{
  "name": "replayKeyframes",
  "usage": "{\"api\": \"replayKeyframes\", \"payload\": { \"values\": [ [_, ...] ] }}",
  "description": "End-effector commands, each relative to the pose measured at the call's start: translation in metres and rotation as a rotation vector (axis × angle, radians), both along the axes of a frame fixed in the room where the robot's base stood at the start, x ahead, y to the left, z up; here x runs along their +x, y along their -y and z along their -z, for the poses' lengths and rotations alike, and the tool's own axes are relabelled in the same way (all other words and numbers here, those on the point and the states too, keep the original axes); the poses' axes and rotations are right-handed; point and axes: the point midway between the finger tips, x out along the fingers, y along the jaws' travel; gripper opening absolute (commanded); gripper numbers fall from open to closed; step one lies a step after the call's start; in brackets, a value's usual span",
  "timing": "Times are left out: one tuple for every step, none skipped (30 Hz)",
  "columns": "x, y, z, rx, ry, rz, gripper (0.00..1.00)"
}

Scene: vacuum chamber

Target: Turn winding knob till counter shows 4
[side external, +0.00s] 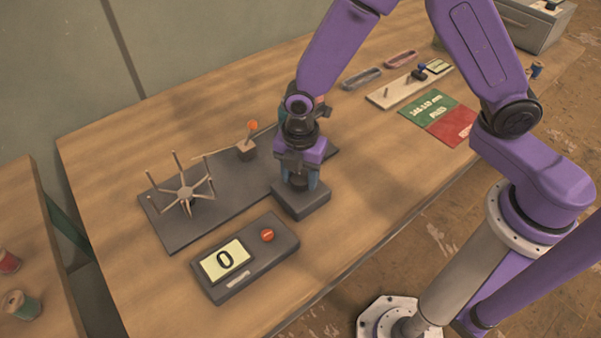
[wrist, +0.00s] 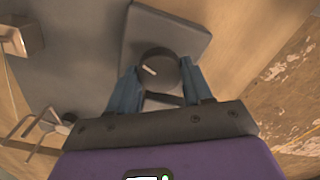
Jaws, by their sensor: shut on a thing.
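The counter (side external: 225,260) is a dark box with a pale display reading 0 and an orange-red button on top. The winding knob (wrist: 158,68) is a dark round knob with a white mark, on a grey block (side external: 303,204) at the right end of the dark base plate. In the wrist view the white mark points to the upper left. My gripper (side external: 300,180) points down over the block. Its blue fingers (wrist: 157,88) are shut on the knob, one on each side. In the side view my gripper mostly hides the knob.
A spoked winder (side external: 185,192) stands on the base plate (side external: 165,230), left of a small block with an orange-tipped pin (side external: 246,148). A green and red mat (side external: 440,117), two small trays and a pale board lie farther back. Thread spools (side external: 20,304) stand on the left table.

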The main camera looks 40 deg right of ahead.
Motion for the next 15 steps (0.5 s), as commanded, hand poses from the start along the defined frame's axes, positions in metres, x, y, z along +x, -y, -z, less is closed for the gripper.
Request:
{"api": "replayKeyframes", "payload": {
  "values": [
    [0.0001, -0.0002, -0.0006, 0.000, 0.000, 0.045, 0.19],
    [-0.0001, -0.0003, -0.0006, 0.000, 0.000, 0.072, 0.19],
    [0.0002, -0.0001, -0.0005, -0.001, -0.001, 0.111, 0.19],
    [0.0002, 0.0000, -0.0005, -0.001, -0.001, 0.140, 0.19],
    [0.0002, -0.0003, -0.0005, 0.000, 0.000, 0.167, 0.19],
    [0.0004, -0.0005, -0.0005, 0.000, 0.000, 0.206, 0.19],
    [0.0006, -0.0003, -0.0006, 0.000, 0.000, 0.234, 0.19],
    [0.0007, -0.0005, -0.0006, 0.000, 0.001, 0.263, 0.19],
    [0.0006, -0.0006, -0.0006, 0.000, 0.001, 0.300, 0.19],
    [0.0007, -0.0005, -0.0006, 0.000, 0.001, 0.329, 0.19],
    [0.0007, -0.0004, -0.0005, 0.000, 0.001, 0.358, 0.19],
    [0.0008, -0.0003, -0.0006, 0.000, 0.001, 0.396, 0.19],
    [0.0009, -0.0004, -0.0006, 0.000, 0.001, 0.425, 0.19],
    [0.0008, -0.0006, -0.0006, 0.000, 0.001, 0.453, 0.19],
    [0.0010, -0.0004, -0.0007, 0.000, 0.001, 0.491, 0.19]
  ]
}}
